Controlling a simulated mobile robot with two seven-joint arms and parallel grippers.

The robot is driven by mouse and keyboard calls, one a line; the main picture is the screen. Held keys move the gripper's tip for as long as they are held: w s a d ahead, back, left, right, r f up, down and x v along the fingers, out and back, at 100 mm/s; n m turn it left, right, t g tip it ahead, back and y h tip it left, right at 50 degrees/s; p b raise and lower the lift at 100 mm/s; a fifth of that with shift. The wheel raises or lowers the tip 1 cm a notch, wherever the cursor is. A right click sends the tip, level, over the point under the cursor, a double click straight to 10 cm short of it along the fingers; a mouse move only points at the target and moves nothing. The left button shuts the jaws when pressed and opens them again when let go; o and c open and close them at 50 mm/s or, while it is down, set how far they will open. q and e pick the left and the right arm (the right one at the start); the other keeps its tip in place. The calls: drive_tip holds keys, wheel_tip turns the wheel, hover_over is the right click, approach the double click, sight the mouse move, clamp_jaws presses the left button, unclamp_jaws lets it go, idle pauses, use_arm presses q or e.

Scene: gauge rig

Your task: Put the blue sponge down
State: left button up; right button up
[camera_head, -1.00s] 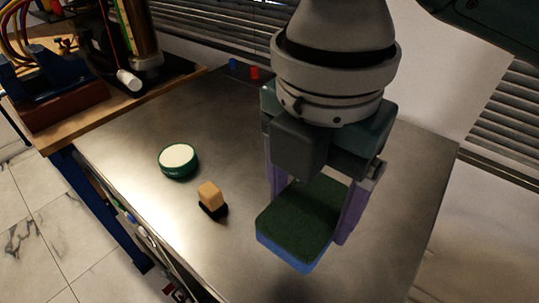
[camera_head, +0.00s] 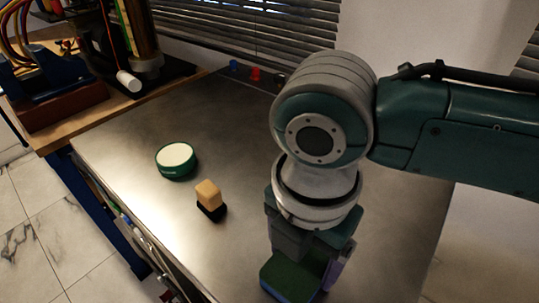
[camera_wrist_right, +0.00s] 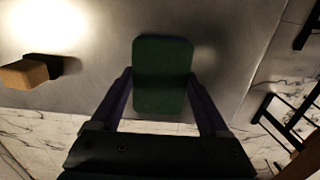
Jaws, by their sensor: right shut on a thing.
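The blue sponge has a dark green top face (camera_head: 289,279), which shows at the bottom of the head view. It also shows in the wrist view (camera_wrist_right: 162,75). My right gripper (camera_head: 306,277) is shut on it, pointing down, with a purple finger on each side in the wrist view (camera_wrist_right: 162,98). The sponge is over the metal table (camera_head: 130,140), near its front edge. Its underside is hidden, so I cannot tell whether it touches the table. My left gripper is not in view.
A tan block with a dark base (camera_head: 209,196) and a round green tin with a pale top (camera_head: 177,159) stand left of my arm. Small red (camera_head: 256,74) and blue (camera_head: 233,65) pieces lie at the back.

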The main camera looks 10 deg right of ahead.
drive_tip(key=shift+f, duration=0.2)
drive_tip(key=o, duration=1.3)
drive_tip(key=shift+r, duration=0.1)
